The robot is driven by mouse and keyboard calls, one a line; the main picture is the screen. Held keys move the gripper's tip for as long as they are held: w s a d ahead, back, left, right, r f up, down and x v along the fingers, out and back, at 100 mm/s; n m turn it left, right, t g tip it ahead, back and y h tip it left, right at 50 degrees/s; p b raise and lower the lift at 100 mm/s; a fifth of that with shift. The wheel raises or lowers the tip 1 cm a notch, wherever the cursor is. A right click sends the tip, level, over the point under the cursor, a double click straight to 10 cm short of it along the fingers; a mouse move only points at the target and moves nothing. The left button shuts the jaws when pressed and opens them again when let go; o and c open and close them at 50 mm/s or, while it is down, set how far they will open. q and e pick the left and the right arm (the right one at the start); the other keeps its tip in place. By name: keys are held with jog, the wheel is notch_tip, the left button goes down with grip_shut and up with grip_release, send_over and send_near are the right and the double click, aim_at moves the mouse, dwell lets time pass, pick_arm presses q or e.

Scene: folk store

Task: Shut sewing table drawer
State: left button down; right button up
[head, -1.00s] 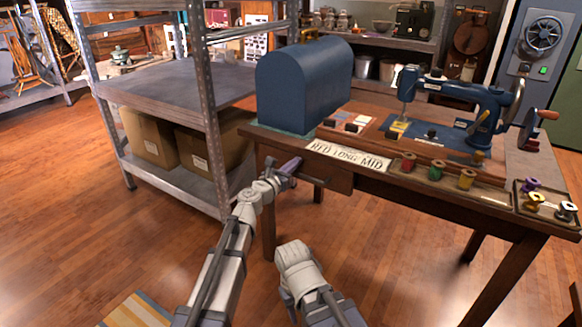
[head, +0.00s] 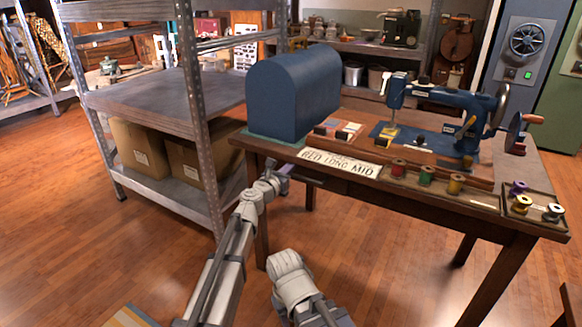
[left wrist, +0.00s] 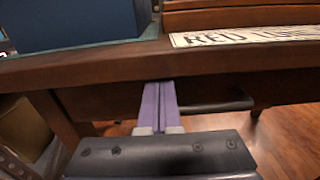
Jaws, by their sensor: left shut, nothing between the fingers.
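The sewing table (head: 440,203) is dark brown wood. Its drawer front (left wrist: 105,100) shows in the left wrist view beneath the tabletop edge, with a dark bar handle (left wrist: 222,105) to the right of my fingers. In the head view the drawer lies in shadow under the tabletop, with no clear gap showing. My left gripper (head: 285,169) is shut and empty, reaching under the table's front edge. Its purple fingers (left wrist: 160,103) point at the drawer front; I cannot tell whether they touch it. My right gripper is not in view; only part of that arm shows.
A blue domed case (head: 294,95), a blue sewing machine (head: 450,108), a sign plate (head: 340,163) and several thread spools (head: 427,175) stand on the table. A metal shelf (head: 150,95) with cardboard boxes (head: 138,148) stands close left of my left arm. Floor in front is open.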

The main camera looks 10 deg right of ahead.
pick_arm(q)
jog(key=v, duration=1.4)
jog(key=s+a+f+m+g+y, duration=0.2)
jog(key=s+f+m+g, duration=0.2)
jog(key=s+f+m, duration=0.45)
jog(key=s+a+f+m+g+y, duration=0.1)
jog(key=s+a+f+m+g, duration=0.15)
jog(key=f+m+g, duration=0.6)
jog(key=s+a+f+m+g+y, duration=0.1)
jog(key=s+a+f+m+y, duration=0.1)
jog(key=s+a+m+y, duration=0.35)
jog(key=s+a+f+m+y, duration=0.2)
jog(key=s+a+f+m, duration=0.1)
jog(key=s+a+m, duration=0.4)
jog(key=s+d+r+m+g+y+p, duration=0.1)
jog(key=s+d+r+m+y+p, duration=0.15)
jog(key=s+d+r+p, duration=0.5)
notch_tip(320, 180, up, 35)
jog(key=w+d+h+p, duration=0.1)
jog(key=w+p, duration=0.1)
jog(key=p, duration=3.2)
jog(key=shift+d+m+p, duration=0.3)
jog(key=shift+d+p, duration=0.05)
jog(key=shift+d, duration=0.05)
